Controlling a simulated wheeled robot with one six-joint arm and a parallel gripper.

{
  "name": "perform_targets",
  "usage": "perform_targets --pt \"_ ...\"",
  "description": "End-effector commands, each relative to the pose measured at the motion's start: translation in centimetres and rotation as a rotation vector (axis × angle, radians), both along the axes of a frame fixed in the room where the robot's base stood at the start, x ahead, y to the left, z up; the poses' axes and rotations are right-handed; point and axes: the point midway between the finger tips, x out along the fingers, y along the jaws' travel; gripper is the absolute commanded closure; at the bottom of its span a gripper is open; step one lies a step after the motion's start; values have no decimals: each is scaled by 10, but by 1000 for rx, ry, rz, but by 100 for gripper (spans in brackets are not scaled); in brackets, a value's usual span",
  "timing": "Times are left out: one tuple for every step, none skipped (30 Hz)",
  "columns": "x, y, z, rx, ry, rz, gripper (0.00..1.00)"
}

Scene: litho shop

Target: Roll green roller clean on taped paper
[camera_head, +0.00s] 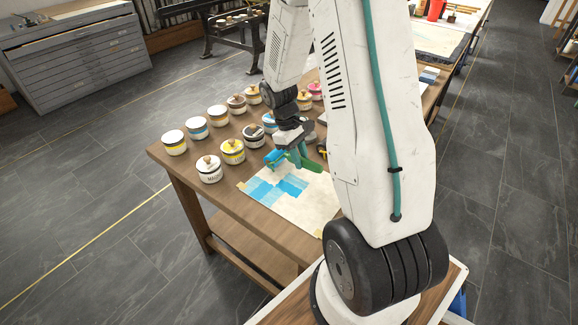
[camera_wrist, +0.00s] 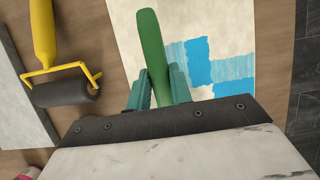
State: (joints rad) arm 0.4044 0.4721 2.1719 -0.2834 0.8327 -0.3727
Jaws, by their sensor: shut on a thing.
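My gripper (camera_head: 297,145) is shut on the handle of the green roller (camera_head: 309,164). The roller's head (camera_head: 274,158) looks blue and is at the far left part of the taped paper (camera_head: 313,208); I cannot tell whether it touches. The paper lies flat on the table with tape at its corners and carries several light and darker blue patches. In the wrist view the green handle (camera_wrist: 151,45) stands between my teal fingers (camera_wrist: 157,90). The roller's head is hidden there, and the blue patches show on the paper (camera_wrist: 205,22) to the right.
A yellow-handled roller with a black roll (camera_wrist: 66,92) lies left of the paper. Several ink tins (camera_head: 209,170) stand in rows on the wooden table (camera_head: 170,160), behind and left of the paper. Grey flat-file drawers (camera_head: 75,60) stand at the back left.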

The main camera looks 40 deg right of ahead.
Motion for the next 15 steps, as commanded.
perform_targets --pt "0 0 -1 0 0 0 100" --pt "0 0 -2 0 0 0 100" --pt "0 0 -3 0 0 0 100" --pt "0 0 -4 0 0 0 100" --pt "0 0 -4 0 0 0 100" --pt "0 0 -5 0 0 0 100" --pt "0 0 -6 0 -1 0 100" --pt "0 0 -6 -1 -1 0 100" --pt "0 0 -6 -1 -1 0 100" --pt "-1 0 -6 -1 -1 0 100" --pt "-2 -1 -6 0 -1 -1 100" --pt "-4 -1 -6 0 -1 -1 100" --pt "-7 -1 -6 0 -1 -1 100" --pt "-10 -2 -6 0 0 -2 100" --pt "-15 -3 -5 0 0 -2 100"
